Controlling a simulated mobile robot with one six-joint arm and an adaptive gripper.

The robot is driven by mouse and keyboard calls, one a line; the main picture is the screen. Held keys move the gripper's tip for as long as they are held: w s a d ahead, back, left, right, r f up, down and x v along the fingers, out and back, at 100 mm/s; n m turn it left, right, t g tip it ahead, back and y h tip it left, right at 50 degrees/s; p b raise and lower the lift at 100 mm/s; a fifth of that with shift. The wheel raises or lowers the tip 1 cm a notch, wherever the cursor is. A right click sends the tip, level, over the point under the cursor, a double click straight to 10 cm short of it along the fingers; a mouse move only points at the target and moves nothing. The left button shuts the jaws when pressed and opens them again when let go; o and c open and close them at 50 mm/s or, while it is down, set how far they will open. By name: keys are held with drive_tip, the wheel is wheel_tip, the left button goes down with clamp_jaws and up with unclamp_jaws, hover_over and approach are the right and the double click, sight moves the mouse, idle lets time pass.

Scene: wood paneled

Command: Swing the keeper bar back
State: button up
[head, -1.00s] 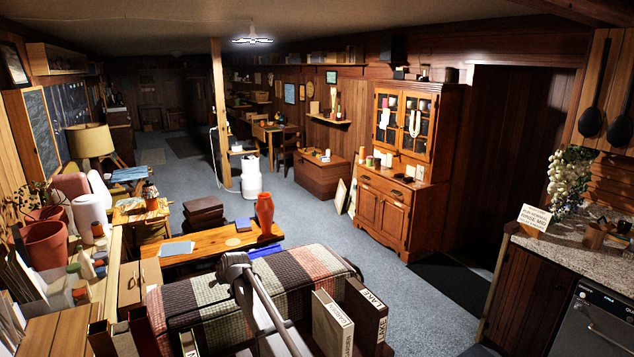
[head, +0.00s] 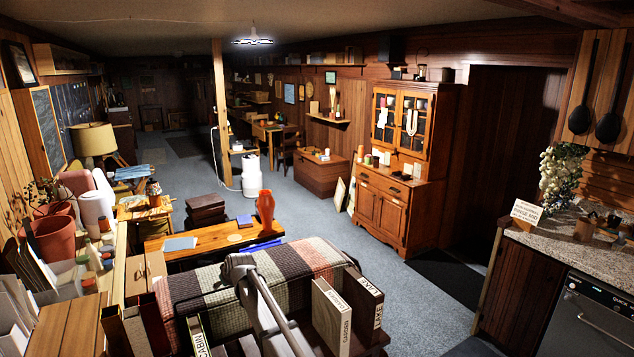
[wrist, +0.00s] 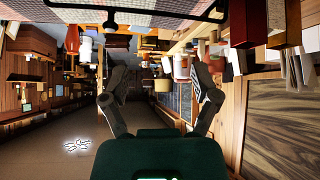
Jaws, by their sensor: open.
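The wrist picture is upside down, with the ceiling lamp low at the left. The gripper points out over the room and touches nothing that I can see. In the head view my grey arm crosses the lower middle, and the gripper itself cannot be made out there.
A knitted blanket (head: 205,292) lies over furniture just ahead, with upright books (head: 331,318) beside it. An orange vase (head: 265,207) stands on a wooden table (head: 214,238) beyond. A cabinet (head: 381,205) and a counter (head: 565,238) are at right.

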drive_tip(key=s+d+f+m+g+h+b, duration=0.1)
drive_tip(key=s+d+f+b, duration=0.2)
drive_tip(key=d, duration=0.6)
drive_tip(key=s+d+f+m+g+h, duration=0.1)
drive_tip(key=s+d+f+m, duration=0.15)
drive_tip(key=s+d, duration=0.55)
drive_tip(key=s+d+f+m+g+h+b, duration=0.15)
drive_tip(key=d+f, duration=0.25)
drive_tip(key=d, duration=0.7)
drive_tip(key=s+d+f+m+g+h+b, duration=0.1)
drive_tip(key=s+d+f+m+b, duration=0.1)
drive_tip(key=s+d, duration=0.7)
drive_tip(key=s+d+f+m+g+h+b, duration=0.1)
drive_tip(key=s+d+f+g+b, duration=0.1)
drive_tip(key=s+d, duration=0.8)
drive_tip(key=shift+s+f+m+b, duration=0.4)
drive_tip(key=shift+s+f+b, duration=0.15)
drive_tip(key=shift+s+f, duration=0.15)
